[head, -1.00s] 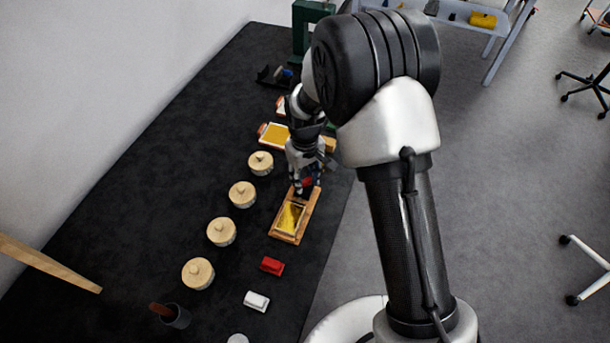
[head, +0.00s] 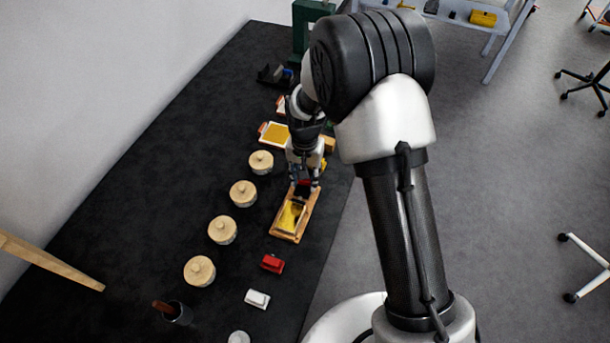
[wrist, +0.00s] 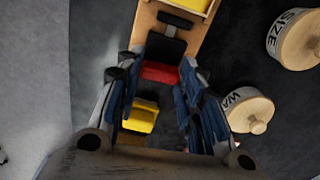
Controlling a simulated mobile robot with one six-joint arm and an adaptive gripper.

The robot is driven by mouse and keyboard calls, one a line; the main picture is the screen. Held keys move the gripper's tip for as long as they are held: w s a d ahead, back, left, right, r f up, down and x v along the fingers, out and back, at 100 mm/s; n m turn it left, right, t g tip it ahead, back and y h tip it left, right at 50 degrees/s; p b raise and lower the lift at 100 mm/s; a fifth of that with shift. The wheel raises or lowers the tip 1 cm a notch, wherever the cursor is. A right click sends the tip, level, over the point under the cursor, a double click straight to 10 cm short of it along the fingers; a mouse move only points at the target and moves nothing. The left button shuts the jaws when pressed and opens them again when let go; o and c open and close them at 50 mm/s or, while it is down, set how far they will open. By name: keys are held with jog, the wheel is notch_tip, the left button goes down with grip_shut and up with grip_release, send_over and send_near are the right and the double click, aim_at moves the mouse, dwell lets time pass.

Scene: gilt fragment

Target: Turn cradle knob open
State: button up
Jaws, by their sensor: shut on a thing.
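The cradle (head: 281,235) is a wooden frame holding a yellow-gold piece (head: 291,216) on the dark bench. In the wrist view the cradle's wooden board (wrist: 146,24) runs away from my gripper, with black fittings (wrist: 164,46) on it. A red knob (wrist: 160,72) sits at the near end of the cradle. My gripper (head: 303,188) is over this end; in the wrist view its fingers (wrist: 159,70) stand on either side of the red knob and are shut on it. The fingers partly hide the contact.
Several lidded jars (head: 222,230) line the bench left of the cradle; one is labelled SIZE (wrist: 293,40). A red block (head: 271,263) and a white block (head: 257,299) lie nearer the camera. A yellow block (wrist: 141,116) lies under my wrist. A yellow-topped tray (head: 273,134) is beyond.

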jog(key=shift+m, duration=0.5)
jog(key=o, duration=1.1)
jog(key=shift+c, duration=0.2)
jog(key=shift+r, duration=0.1)
notch_tip(320, 180, up, 12)
dwell(0.3)
